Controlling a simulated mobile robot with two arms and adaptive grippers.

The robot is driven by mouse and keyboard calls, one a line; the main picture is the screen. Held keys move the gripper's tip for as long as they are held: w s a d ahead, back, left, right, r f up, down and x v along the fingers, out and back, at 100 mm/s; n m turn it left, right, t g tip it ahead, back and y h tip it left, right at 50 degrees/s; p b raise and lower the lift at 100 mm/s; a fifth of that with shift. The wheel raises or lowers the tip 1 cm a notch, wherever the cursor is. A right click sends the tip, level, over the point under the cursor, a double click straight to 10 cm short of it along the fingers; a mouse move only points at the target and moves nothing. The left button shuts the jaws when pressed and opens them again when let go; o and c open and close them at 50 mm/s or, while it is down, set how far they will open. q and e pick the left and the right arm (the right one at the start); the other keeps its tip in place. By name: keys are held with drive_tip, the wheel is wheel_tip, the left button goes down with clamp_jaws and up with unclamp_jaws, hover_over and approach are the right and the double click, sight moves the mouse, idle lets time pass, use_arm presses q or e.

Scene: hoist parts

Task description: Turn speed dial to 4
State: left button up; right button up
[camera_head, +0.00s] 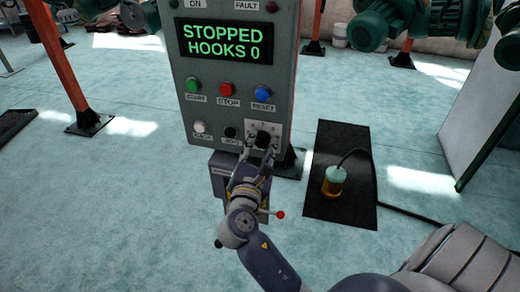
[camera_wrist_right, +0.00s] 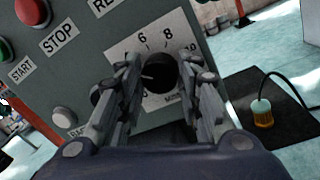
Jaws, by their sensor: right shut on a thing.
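The speed dial is a black round knob (camera_wrist_right: 161,70) on a white scale plate (camera_wrist_right: 122,46) in the right wrist view. The numbers 6, 8 and 10 show along the plate's top and right. A pale mark on the knob points left, but a finger hides the numbers there, so I cannot read the setting. In the head view the dial (camera_head: 262,135) is at the panel's lower right. My right gripper (camera_head: 256,150) is shut on the knob, one finger on each side. My left gripper is not in view.
The grey control panel (camera_head: 196,118) has a display reading STOPPED HOOKS 0. Green (camera_head: 194,86), red (camera_head: 225,89) and blue (camera_head: 263,92) buttons sit above the dial.

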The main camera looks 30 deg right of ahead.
drive_tip(key=shift+m+b, duration=0.45)
drive_tip(key=shift+m, duration=0.45)
drive_tip(key=o, duration=1.1)
drive_tip(key=shift+c, duration=0.2)
drive_tip(key=shift+s, duration=0.1)
drive_tip(key=v, duration=1.2)
